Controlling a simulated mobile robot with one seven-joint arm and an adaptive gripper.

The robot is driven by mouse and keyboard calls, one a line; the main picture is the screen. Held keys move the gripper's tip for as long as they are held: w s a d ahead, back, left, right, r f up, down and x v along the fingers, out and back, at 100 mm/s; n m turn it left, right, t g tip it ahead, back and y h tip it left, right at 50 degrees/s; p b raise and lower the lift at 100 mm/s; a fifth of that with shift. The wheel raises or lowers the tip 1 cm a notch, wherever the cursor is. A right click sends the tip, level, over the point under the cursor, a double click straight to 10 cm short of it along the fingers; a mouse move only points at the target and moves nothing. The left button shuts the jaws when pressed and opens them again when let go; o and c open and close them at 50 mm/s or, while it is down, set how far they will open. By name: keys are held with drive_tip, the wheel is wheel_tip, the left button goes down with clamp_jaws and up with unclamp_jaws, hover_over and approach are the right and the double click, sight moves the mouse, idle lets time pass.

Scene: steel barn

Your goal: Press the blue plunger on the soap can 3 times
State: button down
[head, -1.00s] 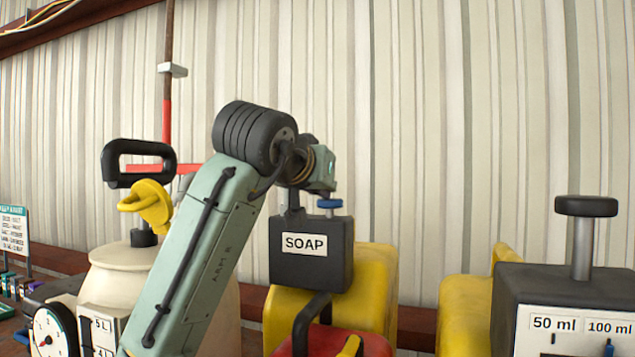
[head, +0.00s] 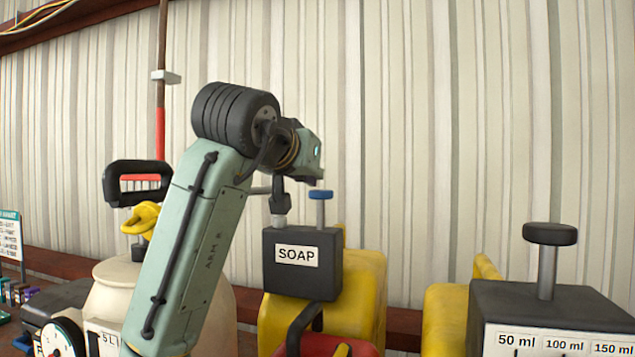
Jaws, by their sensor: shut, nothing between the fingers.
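The soap can's dark box (head: 302,262), labelled SOAP, stands in the middle of the head view on a yellow container. Its blue plunger (head: 320,194) is up on a bare stem at the right of the box top. A dark upright fitting (head: 280,205) shows left of the plunger. My gripper (head: 313,172) is only partly seen, at the end of the arm, just above and slightly left of the plunger cap. Its fingers are hard to make out. It is shut and holds nothing. I cannot tell whether it touches the cap.
At the right a dark dispenser (head: 545,305) with a black knob (head: 549,234) carries ml labels. At the left stand a pale jug (head: 112,290) and a round dial (head: 62,340). A red can (head: 340,345) is in front of the soap can. The corrugated wall is behind.

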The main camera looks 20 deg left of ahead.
drive_tip(key=b+v, duration=0.1)
drive_tip(key=v, duration=0.5)
drive_tip(key=shift+f+b, duration=0.2)
drive_tip(key=shift+b, duration=0.1)
drive_tip(key=shift+s, duration=0.15)
